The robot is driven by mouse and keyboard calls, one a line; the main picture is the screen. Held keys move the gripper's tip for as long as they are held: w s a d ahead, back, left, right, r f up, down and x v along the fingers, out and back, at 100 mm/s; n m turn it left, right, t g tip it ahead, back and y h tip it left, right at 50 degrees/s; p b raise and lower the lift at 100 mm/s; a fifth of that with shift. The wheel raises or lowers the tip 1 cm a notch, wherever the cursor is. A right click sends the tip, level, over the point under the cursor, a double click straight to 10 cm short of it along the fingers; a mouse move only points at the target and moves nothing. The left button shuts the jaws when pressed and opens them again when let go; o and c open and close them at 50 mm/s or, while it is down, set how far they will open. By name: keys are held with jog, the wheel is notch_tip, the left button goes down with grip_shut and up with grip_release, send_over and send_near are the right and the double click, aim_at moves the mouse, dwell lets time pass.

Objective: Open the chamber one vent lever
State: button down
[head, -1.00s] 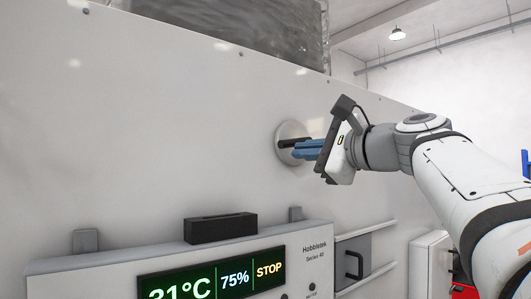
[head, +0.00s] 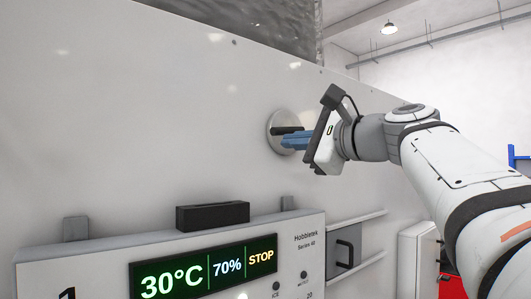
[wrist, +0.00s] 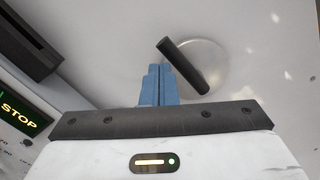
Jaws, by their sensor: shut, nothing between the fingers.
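The vent lever (head: 287,130) is a short dark bar on a round silver disc (head: 275,141), set in the pale chamber wall. In the wrist view the lever (wrist: 183,66) lies slanted across its disc (wrist: 212,62), from upper left to lower right. My gripper (head: 285,143) has blue fingers that are shut and empty. Its tips are at the lever, just below it in the head view. In the wrist view the fingertips (wrist: 158,70) lie just left of the bar. I cannot tell whether they touch it.
A control panel (head: 120,259) below has a lit display (head: 205,268) reading 30°C, 70% and STOP. A black box (head: 213,215) stands above the panel. A dark handle (head: 345,252) is at lower right. The wall around the disc is clear.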

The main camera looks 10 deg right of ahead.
jog(key=s+d+f+b, duration=0.3)
jog(key=s+d+b, duration=0.2)
jog(key=s, duration=0.4)
jog(key=shift+d+f, duration=0.4)
jog(key=shift+d, duration=0.35)
jog(key=shift+w, duration=0.1)
